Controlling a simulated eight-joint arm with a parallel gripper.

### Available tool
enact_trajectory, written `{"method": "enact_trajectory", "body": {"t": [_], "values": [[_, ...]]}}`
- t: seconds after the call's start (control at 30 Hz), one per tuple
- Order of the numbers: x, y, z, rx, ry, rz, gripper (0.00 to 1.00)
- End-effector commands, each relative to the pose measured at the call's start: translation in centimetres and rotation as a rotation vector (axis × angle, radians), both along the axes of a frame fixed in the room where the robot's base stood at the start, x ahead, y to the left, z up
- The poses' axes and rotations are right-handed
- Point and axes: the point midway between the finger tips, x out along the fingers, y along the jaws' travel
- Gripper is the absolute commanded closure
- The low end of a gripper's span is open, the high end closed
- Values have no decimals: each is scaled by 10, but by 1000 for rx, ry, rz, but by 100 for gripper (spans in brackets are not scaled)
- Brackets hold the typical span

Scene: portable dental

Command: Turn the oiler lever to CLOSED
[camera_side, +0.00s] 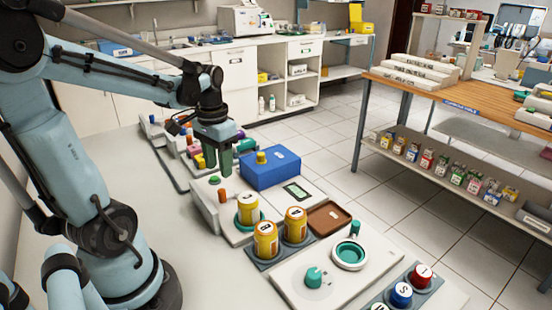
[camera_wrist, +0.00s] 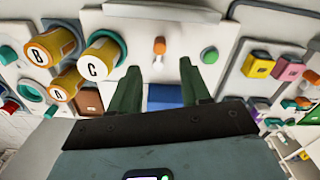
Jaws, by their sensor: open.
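A small upright orange-topped lever (camera_side: 222,195) stands on a white unit (camera_side: 206,213), beside a round green button (camera_side: 214,180). It looks like the oiler lever, but I can read no OPEN or CLOSED marking. In the wrist view the orange lever (camera_wrist: 159,46) shows ahead of the gap between my fingertips, with the green button (camera_wrist: 210,55) to its right. My gripper (camera_side: 211,163) is open and empty, its green fingers pointing down behind the lever in the side view. The fingers appear apart from the lever.
A blue box (camera_side: 270,170) with a yellow knob stands close right of my fingers. Yellow lettered jars (camera_side: 266,240) and a brown tray (camera_side: 330,216) are nearer the camera. A white plate (camera_side: 300,262) carries teal fittings. Colourful parts (camera_wrist: 258,65) crowd the wrist view's right.

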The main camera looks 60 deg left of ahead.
Motion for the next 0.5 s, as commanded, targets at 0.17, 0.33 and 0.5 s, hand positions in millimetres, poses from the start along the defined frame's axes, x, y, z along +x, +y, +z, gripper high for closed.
{"method": "enact_trajectory", "body": {"t": [0.17,0.33,0.5], "values": [[0,0,25,0,0,0,53],[0,0,42,0,0,0,53],[0,0,49,0,0,0,53]]}}
